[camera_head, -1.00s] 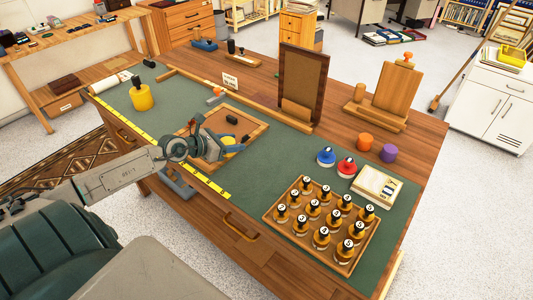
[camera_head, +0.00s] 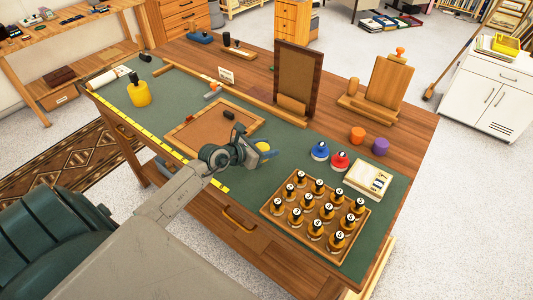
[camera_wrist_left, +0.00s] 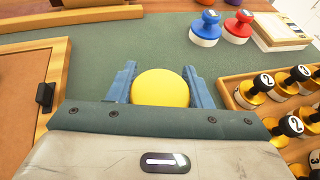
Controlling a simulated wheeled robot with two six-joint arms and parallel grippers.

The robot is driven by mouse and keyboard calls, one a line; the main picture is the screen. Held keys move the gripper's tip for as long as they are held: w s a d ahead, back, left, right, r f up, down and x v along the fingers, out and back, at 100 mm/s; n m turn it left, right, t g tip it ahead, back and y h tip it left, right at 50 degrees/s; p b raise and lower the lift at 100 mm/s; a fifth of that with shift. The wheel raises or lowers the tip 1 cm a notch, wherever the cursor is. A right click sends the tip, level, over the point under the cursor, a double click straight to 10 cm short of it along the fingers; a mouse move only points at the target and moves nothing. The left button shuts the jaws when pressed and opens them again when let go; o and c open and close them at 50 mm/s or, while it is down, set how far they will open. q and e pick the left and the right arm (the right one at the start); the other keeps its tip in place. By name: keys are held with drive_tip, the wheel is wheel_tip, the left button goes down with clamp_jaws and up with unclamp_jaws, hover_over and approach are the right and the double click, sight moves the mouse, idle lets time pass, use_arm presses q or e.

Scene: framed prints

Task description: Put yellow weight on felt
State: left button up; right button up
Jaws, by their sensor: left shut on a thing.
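My left gripper (camera_head: 262,152) is shut on a yellow weight (camera_head: 263,146), just right of the wooden frame, over the green felt (camera_head: 270,180). In the left wrist view the yellow weight (camera_wrist_left: 160,88) shows a round top between the two blue fingers (camera_wrist_left: 158,85) of my gripper, with felt around it. I cannot tell whether the weight touches the felt. Another yellow piece with a black knob (camera_head: 139,92) stands at the far left of the felt. My right gripper is not in view.
A wooden frame (camera_head: 187,152) with a brown panel and small black piece lies left of the gripper. To the right are a tray of numbered stamps (camera_head: 333,262), blue (camera_head: 320,151) and red (camera_head: 340,161) stamps and a card box (camera_head: 370,180). Felt between is clear.

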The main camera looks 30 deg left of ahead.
use_arm(q)
drive_tip(key=shift+w+d+f, duration=0.1)
drive_tip(key=shift+f, duration=1.55)
drive_tip(key=shift+f, duration=0.15)
drive_tip(key=o, duration=1.4)
drive_tip(key=shift+o, duration=0.2)
drive_tip(key=v, duration=1.2)
drive_tip(key=shift+p, duration=0.35)
